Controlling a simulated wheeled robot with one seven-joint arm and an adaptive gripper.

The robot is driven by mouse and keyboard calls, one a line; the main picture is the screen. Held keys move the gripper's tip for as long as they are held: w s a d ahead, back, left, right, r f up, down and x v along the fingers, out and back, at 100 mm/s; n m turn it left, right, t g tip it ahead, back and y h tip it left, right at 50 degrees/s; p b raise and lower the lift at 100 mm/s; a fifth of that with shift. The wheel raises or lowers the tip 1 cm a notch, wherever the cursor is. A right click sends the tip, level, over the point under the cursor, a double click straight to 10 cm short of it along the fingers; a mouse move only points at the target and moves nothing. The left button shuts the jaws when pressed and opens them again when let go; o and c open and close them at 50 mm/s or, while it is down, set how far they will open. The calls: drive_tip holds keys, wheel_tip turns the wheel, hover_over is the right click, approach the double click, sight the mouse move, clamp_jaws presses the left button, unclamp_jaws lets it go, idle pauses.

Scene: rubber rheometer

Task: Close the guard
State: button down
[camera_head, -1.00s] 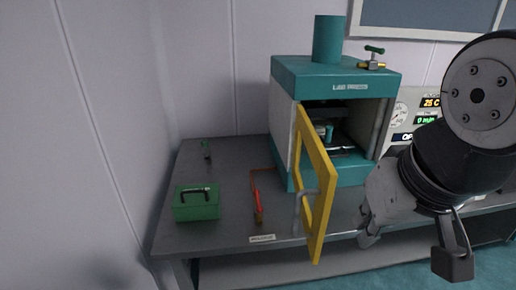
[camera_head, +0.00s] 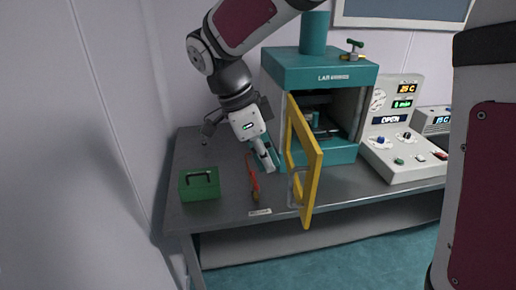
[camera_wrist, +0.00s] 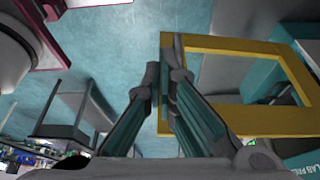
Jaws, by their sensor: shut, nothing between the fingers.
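The yellow guard frame (camera_head: 314,185) stands open on the teal lab press (camera_head: 318,70), swung out toward me past the front of the bench. Its grey handle (camera_head: 294,188) is on the left face. My gripper (camera_head: 268,165) is shut and empty, pointing down just left of the guard, in front of the press's left side. In the wrist view the guard (camera_wrist: 235,44) lies to the right of my gripper (camera_wrist: 164,82), with the frame's near bar close beside the right finger. I cannot tell whether they touch.
A green box (camera_head: 199,186) and a red-handled tool (camera_head: 254,182) lie on the grey bench (camera_head: 225,212) left of the guard. A control console (camera_head: 400,140) reading OPEN stands right of the press. The floor in front is clear.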

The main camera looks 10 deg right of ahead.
sight(291, 193)
drive_tip(key=shift+m, duration=0.4)
drive_tip(key=p+x, duration=0.1)
drive_tip(key=x, duration=0.2)
drive_tip(key=d+p+x, duration=0.1)
drive_tip(key=x, duration=0.3)
drive_tip(key=p+x, duration=0.1)
drive_tip(key=x, duration=0.2)
drive_tip(key=shift+s+d, duration=0.25)
drive_tip(key=shift+d, duration=0.3)
drive_tip(key=shift+d+f, duration=0.15)
drive_tip(key=shift+d, duration=0.55)
